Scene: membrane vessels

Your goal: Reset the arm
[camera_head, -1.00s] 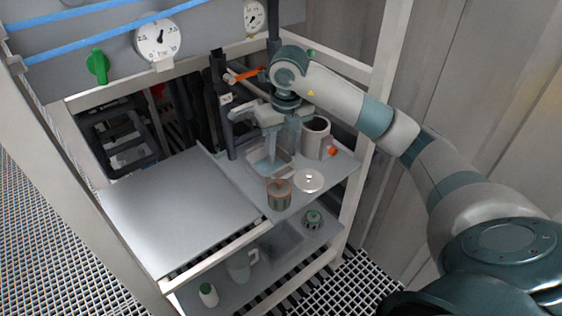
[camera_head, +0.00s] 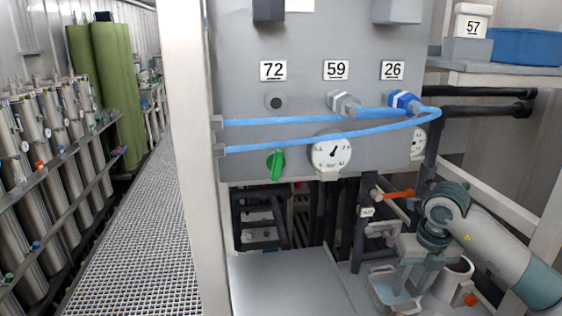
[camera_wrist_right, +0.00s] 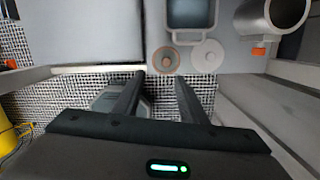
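My right arm comes in from the right in the head view. Its gripper (camera_head: 412,280) points down over the small shelf, above a clear rectangular container (camera_head: 383,290). In the right wrist view my gripper's two dark fingers (camera_wrist_right: 160,92) are spread apart with nothing between them. A brownish round pot (camera_wrist_right: 166,60) and a pale round lid (camera_wrist_right: 207,56) lie beyond the fingertips, apart from them. A grey-rimmed tray (camera_wrist_right: 191,26) and a grey cylindrical vessel (camera_wrist_right: 270,18) stand farther up in that view. My left gripper is not in view.
A panel (camera_head: 250,90) with blue hoses, a green valve handle (camera_head: 275,165) and a gauge (camera_head: 331,152) rises behind a bare grey worktop (camera_head: 285,285). A white post (camera_head: 187,150) stands left. An open grated walkway (camera_head: 140,220) runs beside steel cylinders (camera_head: 80,170).

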